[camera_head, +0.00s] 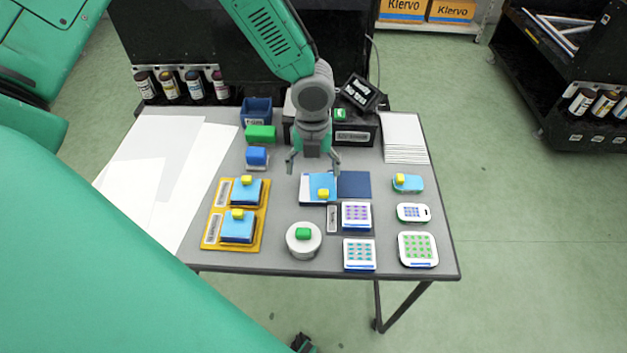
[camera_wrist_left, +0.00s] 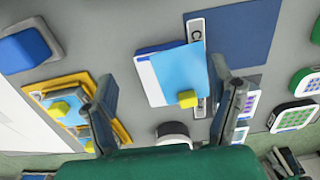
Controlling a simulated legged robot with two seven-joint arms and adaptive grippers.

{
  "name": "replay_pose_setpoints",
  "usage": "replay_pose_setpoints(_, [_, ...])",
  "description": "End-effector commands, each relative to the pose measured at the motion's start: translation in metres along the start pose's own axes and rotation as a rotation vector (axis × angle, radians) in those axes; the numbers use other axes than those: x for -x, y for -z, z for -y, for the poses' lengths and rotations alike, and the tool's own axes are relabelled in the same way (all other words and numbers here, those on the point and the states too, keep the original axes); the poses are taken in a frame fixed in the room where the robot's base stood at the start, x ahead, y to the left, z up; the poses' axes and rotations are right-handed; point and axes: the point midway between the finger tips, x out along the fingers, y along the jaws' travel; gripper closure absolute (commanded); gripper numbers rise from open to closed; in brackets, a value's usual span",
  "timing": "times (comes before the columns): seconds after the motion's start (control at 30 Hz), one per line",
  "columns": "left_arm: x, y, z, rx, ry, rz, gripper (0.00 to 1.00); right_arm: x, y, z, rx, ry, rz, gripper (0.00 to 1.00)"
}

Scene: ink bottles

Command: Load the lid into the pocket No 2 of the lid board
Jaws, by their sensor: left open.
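A light-blue lid with a yellow knob (camera_head: 320,185) lies on a white-and-blue base at the table's middle. It also shows in the left wrist view (camera_wrist_left: 185,75), between the fingers and beyond them. My left gripper (camera_head: 313,165) is open and empty, just behind and above this lid, pointing down. The orange lid board (camera_head: 208,232) lies to the left, with two labelled places. Each holds a blue piece with a yellow knob, one behind (camera_head: 247,192) and one in front (camera_head: 238,229). The pocket numbers are too small to read. My right gripper is not in view.
A dark-blue pad (camera_head: 354,184) lies right of the lid. A round grey pot with a green knob (camera_head: 303,240) stands in front. White button boxes (camera_head: 357,254) stand front right. Green and blue blocks (camera_head: 260,133) are back left. White sheets (camera_head: 150,190) cover the left side.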

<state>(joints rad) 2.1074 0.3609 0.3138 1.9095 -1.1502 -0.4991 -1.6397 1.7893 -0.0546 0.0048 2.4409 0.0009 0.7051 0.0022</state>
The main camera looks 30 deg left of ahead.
Motion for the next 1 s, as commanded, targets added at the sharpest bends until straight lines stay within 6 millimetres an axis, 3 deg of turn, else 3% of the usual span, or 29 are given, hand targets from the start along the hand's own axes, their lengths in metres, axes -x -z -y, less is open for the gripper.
replay_pose_setpoints(0.03, [-0.011, 0.001, 0.0, -0.001, -0.002, -0.003, 0.24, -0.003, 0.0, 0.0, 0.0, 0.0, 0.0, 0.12])
replay_pose_setpoints(0.2, [-0.03, 0.0, 0.001, 0.0, -0.001, 0.0, 0.24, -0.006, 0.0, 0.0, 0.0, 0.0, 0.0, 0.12])
replay_pose_setpoints(0.47, [-0.033, 0.0, 0.001, 0.0, 0.001, 0.002, 0.24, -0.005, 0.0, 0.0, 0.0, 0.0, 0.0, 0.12])
replay_pose_setpoints(0.5, [-0.033, 0.0, 0.001, 0.0, 0.001, 0.002, 0.31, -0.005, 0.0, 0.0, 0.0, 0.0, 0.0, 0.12])
replay_pose_setpoints(0.63, [-0.033, 0.0, 0.001, 0.0, 0.001, 0.001, 0.77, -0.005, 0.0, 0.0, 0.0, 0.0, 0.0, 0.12])
replay_pose_setpoints(0.73, [-0.033, 0.0, 0.001, 0.0, 0.001, 0.001, 0.78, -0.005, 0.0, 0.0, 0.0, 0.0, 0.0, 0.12])
replay_pose_setpoints(0.77, [-0.033, 0.0, 0.001, 0.0, 0.001, 0.002, 0.82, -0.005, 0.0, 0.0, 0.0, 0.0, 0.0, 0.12])
replay_pose_setpoints(1.0, [-0.027, -0.001, 0.001, 0.0, 0.002, 0.003, 0.82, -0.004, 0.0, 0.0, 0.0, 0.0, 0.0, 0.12])
